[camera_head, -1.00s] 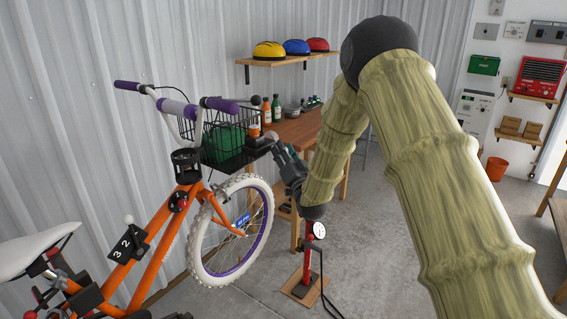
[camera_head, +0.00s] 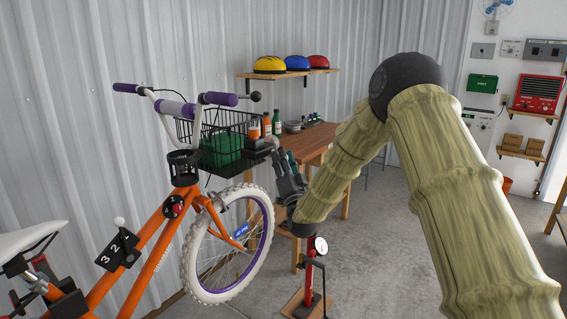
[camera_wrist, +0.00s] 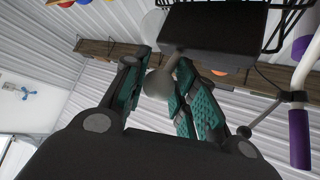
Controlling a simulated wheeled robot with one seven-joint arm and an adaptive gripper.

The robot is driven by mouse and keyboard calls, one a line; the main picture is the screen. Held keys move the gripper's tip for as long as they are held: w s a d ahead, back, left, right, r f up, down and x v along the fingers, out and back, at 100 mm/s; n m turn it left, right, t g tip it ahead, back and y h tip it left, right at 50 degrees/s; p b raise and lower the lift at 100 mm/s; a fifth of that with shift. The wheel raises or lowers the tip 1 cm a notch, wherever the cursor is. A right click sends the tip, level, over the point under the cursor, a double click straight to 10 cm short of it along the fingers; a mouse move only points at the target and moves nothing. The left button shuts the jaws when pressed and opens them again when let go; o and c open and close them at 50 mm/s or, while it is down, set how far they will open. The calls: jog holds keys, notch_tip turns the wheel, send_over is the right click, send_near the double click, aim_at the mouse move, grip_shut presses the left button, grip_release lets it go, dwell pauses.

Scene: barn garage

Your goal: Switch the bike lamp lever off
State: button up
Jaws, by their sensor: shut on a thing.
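The bike lamp is a black box (camera_head: 258,146) at the front of the bike's basket. In the wrist view the lamp box (camera_wrist: 215,35) is at the top, with a grey stalk and round knob, the lever (camera_wrist: 158,84), below it. My gripper (camera_wrist: 163,72) has its teal-padded fingers on both sides of the knob and is shut on it. In the head view my gripper (camera_head: 285,165) points upward just right of and below the lamp. The lever is hidden there, and its switch position cannot be told.
The orange bike (camera_head: 150,245) stands along the metal wall, with a wire basket (camera_head: 205,128) holding a green item. A wooden table (camera_head: 310,138) with bottles is behind my gripper. A red floor pump (camera_head: 310,272) stands below. Open floor lies to the right.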

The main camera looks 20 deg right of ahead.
jog(key=shift+d, duration=0.1)
jog(key=o, duration=1)
jog(key=shift+w+d+f, duration=0.1)
jog(key=v, duration=1.2)
